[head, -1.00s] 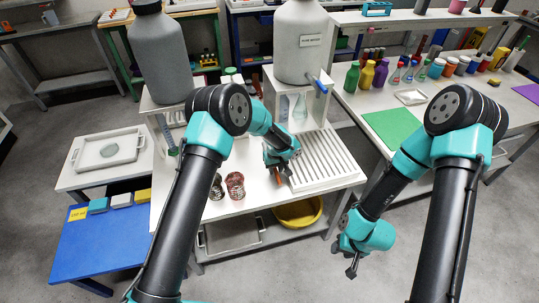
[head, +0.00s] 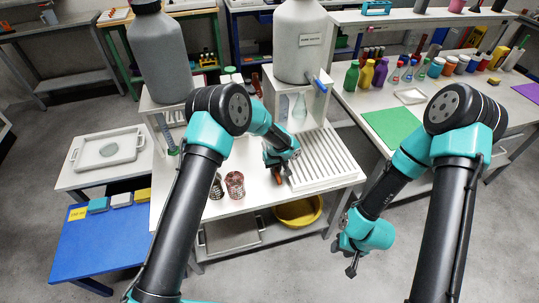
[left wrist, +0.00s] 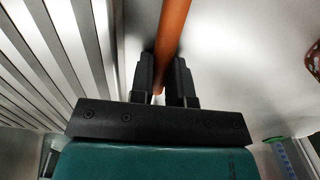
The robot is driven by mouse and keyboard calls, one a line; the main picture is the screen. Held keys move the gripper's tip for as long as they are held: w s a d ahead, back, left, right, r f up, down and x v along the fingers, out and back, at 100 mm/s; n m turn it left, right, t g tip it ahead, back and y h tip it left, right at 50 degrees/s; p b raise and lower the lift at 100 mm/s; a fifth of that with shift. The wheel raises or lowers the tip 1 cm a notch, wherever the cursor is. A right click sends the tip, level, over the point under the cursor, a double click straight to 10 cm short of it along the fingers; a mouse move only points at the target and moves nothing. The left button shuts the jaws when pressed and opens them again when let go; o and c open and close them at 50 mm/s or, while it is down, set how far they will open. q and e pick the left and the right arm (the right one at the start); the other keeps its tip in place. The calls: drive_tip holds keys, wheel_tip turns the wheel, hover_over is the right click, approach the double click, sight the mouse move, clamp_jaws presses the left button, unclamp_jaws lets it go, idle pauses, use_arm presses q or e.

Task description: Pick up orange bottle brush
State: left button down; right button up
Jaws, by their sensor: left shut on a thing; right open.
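The orange bottle brush shows as a straight orange rod (left wrist: 172,32) in the left wrist view, running up out of the picture from between the two black fingers. My left gripper (left wrist: 167,75) is shut on this rod. In the head view my left gripper (head: 280,171) is low over the white table, just left of the ribbed white rack, with a short orange piece of the brush (head: 277,179) showing below it. The brush's bristles cannot be made out. My right gripper (head: 351,269) is open and empty, over the floor right of the table.
The ribbed white rack (head: 318,160) is close on the right of my left gripper. Two mesh cups (head: 235,184) stand to its left. A large white bottle (head: 299,42) stands on a shelf behind. A yellow basin (head: 299,212) is under the table.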

use_arm(q)
drive_tip(key=shift+r, duration=0.8)
wheel_tip(320, 180, up, 2)
drive_tip(key=shift+r, duration=0.2)
drive_tip(key=s+r, duration=0.1)
drive_tip(key=s, duration=1.5)
drive_tip(key=shift+d, duration=0.2)
